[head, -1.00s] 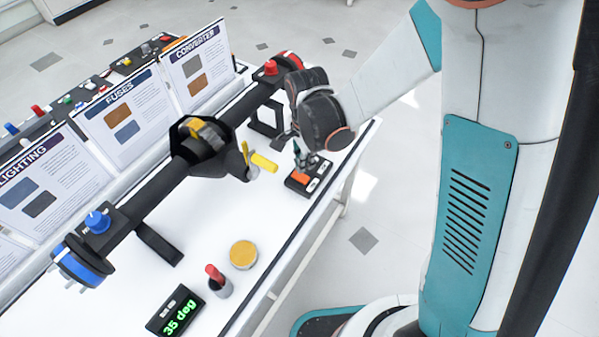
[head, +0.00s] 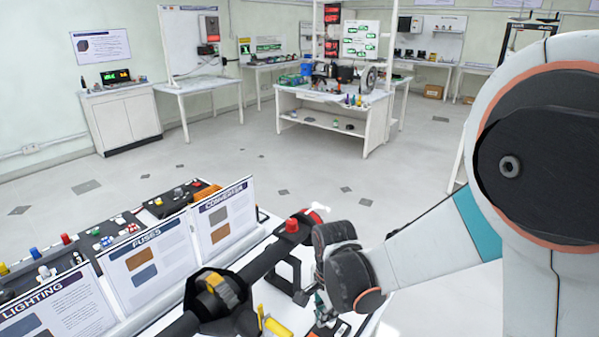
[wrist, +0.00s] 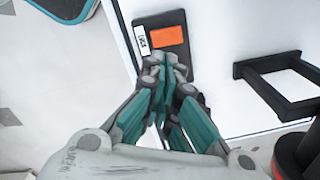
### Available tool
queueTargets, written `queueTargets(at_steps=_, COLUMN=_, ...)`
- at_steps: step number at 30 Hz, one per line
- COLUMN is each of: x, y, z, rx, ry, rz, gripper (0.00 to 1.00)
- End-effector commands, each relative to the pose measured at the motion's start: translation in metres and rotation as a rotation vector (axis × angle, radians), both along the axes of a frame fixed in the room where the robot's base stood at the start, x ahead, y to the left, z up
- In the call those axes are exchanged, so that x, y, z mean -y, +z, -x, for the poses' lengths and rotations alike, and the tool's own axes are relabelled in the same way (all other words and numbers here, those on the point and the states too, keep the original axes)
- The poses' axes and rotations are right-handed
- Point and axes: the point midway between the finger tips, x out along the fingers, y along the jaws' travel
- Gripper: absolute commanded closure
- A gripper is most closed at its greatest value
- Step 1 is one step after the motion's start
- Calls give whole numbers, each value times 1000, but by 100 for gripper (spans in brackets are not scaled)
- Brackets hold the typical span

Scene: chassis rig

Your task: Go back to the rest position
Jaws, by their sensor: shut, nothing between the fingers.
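My gripper (head: 322,310) is over the right end of the white table, low beside the axle rig. In the wrist view my gripper (wrist: 165,72) has its teal fingers together with nothing between them. Just beyond the fingertips lies a small dark box with an orange switch (wrist: 168,37) and a white label. I cannot tell whether the fingertips touch it. In the head view my arm hides most of this box.
The black axle rig (head: 262,262) with a red cap (head: 292,225) stands close left of my gripper. Upright boards, Fuses (head: 150,262) and Converter (head: 224,222), stand behind it. A black bracket (wrist: 280,85) is near in the wrist view. Open floor (head: 250,170) lies beyond the table.

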Motion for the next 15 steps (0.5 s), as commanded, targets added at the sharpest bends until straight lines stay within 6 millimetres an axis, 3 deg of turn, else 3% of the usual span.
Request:
queueTargets(at_steps=6, x=31, y=61, z=3, rx=115, ry=175, rz=-5, gripper=100)
queueTargets(at_steps=15, x=67, y=123, z=34, rx=260, ry=449, rz=44, gripper=100)
